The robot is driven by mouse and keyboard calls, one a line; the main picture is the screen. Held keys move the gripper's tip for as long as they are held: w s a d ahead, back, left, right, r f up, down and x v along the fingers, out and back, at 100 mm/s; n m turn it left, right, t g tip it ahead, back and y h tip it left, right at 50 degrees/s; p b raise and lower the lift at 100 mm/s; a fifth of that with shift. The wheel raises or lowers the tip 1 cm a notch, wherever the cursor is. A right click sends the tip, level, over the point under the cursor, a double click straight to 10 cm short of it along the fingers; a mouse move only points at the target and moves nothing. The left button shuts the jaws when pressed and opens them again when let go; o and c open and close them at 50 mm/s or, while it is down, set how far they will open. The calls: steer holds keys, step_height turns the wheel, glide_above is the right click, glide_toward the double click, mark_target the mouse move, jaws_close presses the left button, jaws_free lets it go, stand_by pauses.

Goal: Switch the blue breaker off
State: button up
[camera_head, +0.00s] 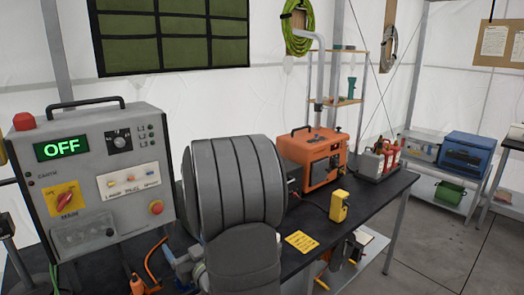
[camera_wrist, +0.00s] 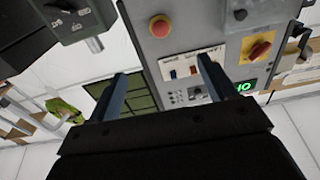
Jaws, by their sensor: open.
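The grey breaker box (camera_head: 98,150) stands at the left in the head view, its green display (camera_head: 61,147) reading OFF. A pale strip on its front carries a row of small coloured breakers. The blue breaker (camera_wrist: 173,73) shows in the wrist view, where the box appears upside down, with a red breaker (camera_wrist: 193,70) beside it. The blue breaker lies between my fingers in the picture, apparently beyond their tips. My gripper (camera_wrist: 163,78) is open and empty, its two fingers pointing at the box front. Lever positions are too small to tell.
A red rotary switch (camera_head: 66,200) on a yellow plate and a red push button (camera_head: 156,208) sit near the breaker strip. An orange machine (camera_head: 318,160) and a yellow device (camera_head: 339,206) stand on the black table to the right.

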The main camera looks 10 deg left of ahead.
steer(key=shift+r, duration=0.1)
steer(key=c, duration=0.7)
steer(key=shift+n+g, duration=0.3)
steer(key=shift+g, duration=0.5)
steer(key=a+r, duration=0.1)
steer(key=r, duration=0.1)
steer(key=w+a+r, duration=0.1)
steer(key=r, duration=0.1)
steer(key=w+a+r, duration=0.1)
steer(key=a+r, duration=0.1)
steer(key=shift+w+r, duration=0.1)
steer(key=shift+r, duration=0.05)
jaws_close()
step_height(320, 180, up, 12)
steer(key=w+a+h, duration=0.1)
steer(key=w, duration=0.1)
steer(key=shift+a+m+h, duration=0.15)
steer(key=shift+m+h, duration=0.15)
steer(key=shift+m, duration=0.1)
steer(key=shift+f, duration=0.2)
